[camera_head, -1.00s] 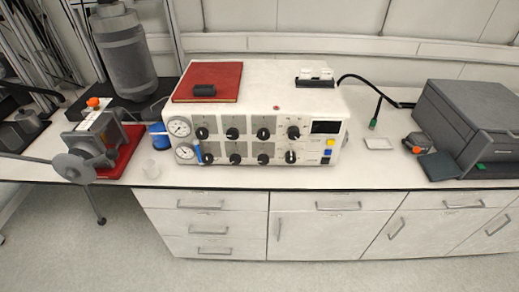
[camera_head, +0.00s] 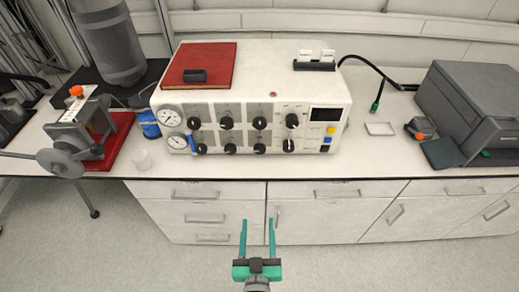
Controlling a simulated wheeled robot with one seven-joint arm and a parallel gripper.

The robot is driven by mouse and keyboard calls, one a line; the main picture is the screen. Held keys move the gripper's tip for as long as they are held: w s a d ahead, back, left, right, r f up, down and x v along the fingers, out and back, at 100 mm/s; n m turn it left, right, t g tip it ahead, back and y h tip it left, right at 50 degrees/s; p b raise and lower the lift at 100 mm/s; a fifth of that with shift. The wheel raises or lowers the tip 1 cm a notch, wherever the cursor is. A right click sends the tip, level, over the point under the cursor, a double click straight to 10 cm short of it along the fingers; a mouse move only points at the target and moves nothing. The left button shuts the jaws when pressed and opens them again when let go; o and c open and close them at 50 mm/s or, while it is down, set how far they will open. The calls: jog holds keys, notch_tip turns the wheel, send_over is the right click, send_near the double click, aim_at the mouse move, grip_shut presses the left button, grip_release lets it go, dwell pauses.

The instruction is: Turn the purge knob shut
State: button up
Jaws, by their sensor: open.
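A white control box (camera_head: 262,82) stands on the bench, its front panel carrying two rows of black knobs. The upper row includes a knob at the left (camera_head: 195,123) and a larger one at the right (camera_head: 292,120). The lower row ends at the right in a knob with a white pointer mark (camera_head: 288,145). The labels are too small to read, so I cannot tell which is the purge knob. My gripper (camera_head: 257,222), with two teal fingers, is open and empty. It shows in front of the cabinets, below the panel in the picture, apart from the knobs.
Two gauges (camera_head: 170,117) and a blue handle (camera_head: 191,143) sit at the panel's left. A red book (camera_head: 205,58) lies on the box. A grey machine (camera_head: 470,105) is at right. Floor before the cabinets is clear.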

jog(key=n+t, duration=0.1)
send_near(260, 151)
jog(key=w, duration=1.1)
jog(key=c, duration=1.1)
